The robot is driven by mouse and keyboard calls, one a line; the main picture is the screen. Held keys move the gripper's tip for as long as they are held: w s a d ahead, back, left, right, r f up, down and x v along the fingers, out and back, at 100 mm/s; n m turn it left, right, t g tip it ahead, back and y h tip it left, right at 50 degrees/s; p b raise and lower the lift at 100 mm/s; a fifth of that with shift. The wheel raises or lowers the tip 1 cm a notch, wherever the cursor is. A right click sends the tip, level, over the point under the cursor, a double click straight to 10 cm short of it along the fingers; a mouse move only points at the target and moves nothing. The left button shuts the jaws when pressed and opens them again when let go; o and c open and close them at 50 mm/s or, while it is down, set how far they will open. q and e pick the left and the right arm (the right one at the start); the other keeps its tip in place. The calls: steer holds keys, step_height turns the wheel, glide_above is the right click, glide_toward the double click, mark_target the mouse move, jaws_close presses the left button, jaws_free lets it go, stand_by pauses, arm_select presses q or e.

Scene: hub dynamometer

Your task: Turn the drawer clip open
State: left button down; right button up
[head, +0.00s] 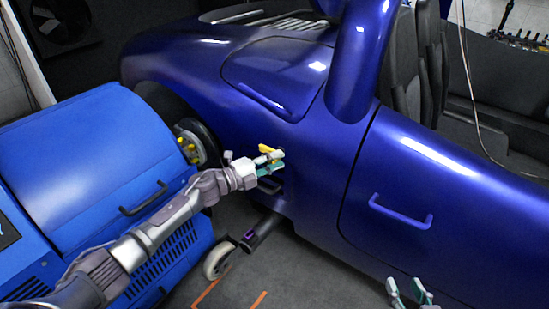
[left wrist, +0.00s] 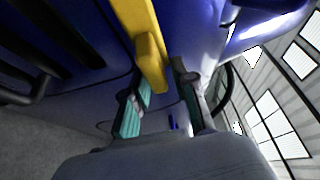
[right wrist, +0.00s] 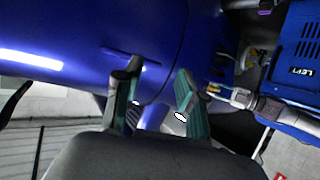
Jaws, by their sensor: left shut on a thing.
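The yellow drawer clip (head: 268,149) is on the side of the blue car body, in the middle of the head view. In the left wrist view it is a yellow bar (left wrist: 139,22) with a raised block, coming down from the top. My left gripper (head: 274,161) is shut on the clip. Its fingers (left wrist: 165,85) stand on both sides of the yellow piece, partly hiding how they grip it. My right gripper (head: 410,286) is low at the right of the head view, beside the car door. Its fingers (right wrist: 158,75) are apart with nothing between them.
A blue dynamometer machine (head: 95,150) with a dark handle stands left, under my left arm. Its hub (head: 192,146) faces the car. A caster wheel (head: 217,262) is on the floor below. The car door handle (head: 400,214) sticks out above my right gripper.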

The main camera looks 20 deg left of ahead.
arm_select(q)
steer(key=shift+f, duration=0.1)
arm_select(e)
steer(key=shift+s+d+f+g, duration=0.15)
steer(key=shift+s+f+g, duration=0.15)
steer(key=shift+f+g, duration=0.15)
arm_select(q)
steer(key=c, duration=1.2)
jaws_free()
steer(key=shift+o, duration=0.2)
steer(key=shift+s+a, duration=0.1)
steer(key=v, duration=1.1)
steer(key=shift+s+a, duration=0.25)
steer(key=shift+a, duration=0.05)
